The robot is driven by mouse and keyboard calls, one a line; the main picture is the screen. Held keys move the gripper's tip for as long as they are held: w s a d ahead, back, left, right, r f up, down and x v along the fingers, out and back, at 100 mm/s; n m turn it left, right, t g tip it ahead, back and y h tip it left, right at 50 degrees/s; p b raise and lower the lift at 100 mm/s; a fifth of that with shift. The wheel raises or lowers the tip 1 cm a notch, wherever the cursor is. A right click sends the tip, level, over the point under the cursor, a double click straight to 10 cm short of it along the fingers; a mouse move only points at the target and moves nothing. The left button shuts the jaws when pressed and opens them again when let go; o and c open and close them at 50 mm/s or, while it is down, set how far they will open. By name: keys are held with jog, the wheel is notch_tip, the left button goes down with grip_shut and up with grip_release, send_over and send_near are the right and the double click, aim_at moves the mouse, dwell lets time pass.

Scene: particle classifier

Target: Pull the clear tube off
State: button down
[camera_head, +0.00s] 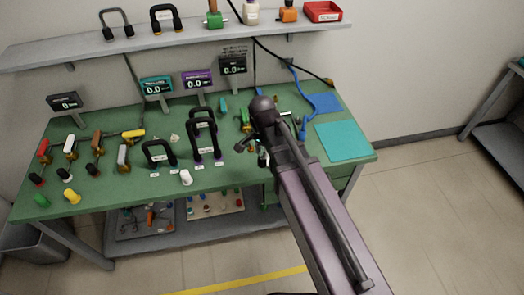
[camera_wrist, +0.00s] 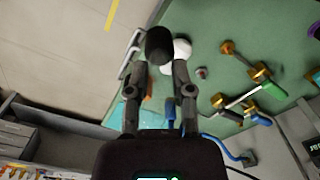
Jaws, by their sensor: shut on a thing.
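My gripper (camera_wrist: 160,73) is over the green bench, with its two fingers apart and a dark, round-ended piece (camera_wrist: 159,45) between and just beyond the tips. The fingers are closed on this piece. A white rounded thing (camera_wrist: 178,52) shows right behind it; I cannot tell whether the two are joined. I cannot make out a clear tube in either view; it may be see-through or hidden at the fingertips. In the head view my gripper (camera_head: 260,152) is mostly hidden by my own arm, near the bench's right half.
The green bench (camera_head: 100,205) carries black-handled frames (camera_head: 157,153), several coloured-handled tools at the left, small displays (camera_head: 232,66) at the back and a teal mat (camera_head: 342,141) at the right. Brass-and-green fittings (camera_wrist: 262,82) lie right of my gripper. A shelf (camera_head: 70,50) runs above.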

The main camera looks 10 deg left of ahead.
jog(key=shift+r+p, duration=1.55)
